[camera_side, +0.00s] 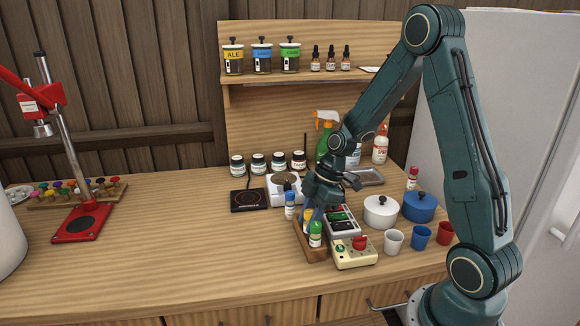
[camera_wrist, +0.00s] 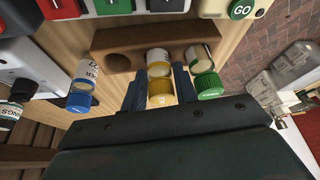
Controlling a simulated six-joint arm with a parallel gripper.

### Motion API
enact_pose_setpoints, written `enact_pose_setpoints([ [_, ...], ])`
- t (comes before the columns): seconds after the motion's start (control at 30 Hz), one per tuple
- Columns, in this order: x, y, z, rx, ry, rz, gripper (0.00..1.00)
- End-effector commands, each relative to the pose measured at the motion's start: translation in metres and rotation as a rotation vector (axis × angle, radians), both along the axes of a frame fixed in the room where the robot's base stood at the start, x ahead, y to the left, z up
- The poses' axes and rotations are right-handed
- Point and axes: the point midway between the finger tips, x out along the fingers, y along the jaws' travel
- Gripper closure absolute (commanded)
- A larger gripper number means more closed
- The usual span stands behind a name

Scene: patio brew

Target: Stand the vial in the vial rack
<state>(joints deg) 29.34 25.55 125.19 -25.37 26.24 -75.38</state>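A yellow-capped vial (camera_wrist: 160,87) stands in the middle of the brown vial rack (camera_wrist: 100,42), between the two fingers of my gripper (camera_wrist: 160,78), which press close on both sides of it. In the side view my gripper (camera_side: 311,207) is over the rack (camera_side: 317,255), with the yellow-capped vial (camera_side: 308,215) low between its fingers. A green-capped vial (camera_wrist: 207,80) stands in the rack beside it. A rack hole at the left in the wrist view is empty. A blue-capped vial (camera_wrist: 82,88) stands outside the rack. The vials' lower ends are hidden.
A control box with a red knob (camera_side: 360,243) and a device with green displays (camera_side: 341,220) stand right of the rack. A scale (camera_side: 285,187) and a black hot plate (camera_side: 249,201) are behind. Pots and cups stand at right. The front left bench is clear.

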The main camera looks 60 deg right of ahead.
Motion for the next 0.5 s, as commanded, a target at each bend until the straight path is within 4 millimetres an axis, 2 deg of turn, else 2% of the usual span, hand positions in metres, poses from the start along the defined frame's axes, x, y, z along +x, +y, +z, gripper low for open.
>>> enact_pose_setpoints([
  [0.5, 0.0000, -0.0012, 0.0064, -0.001, -0.002, -0.001, 0.67],
])
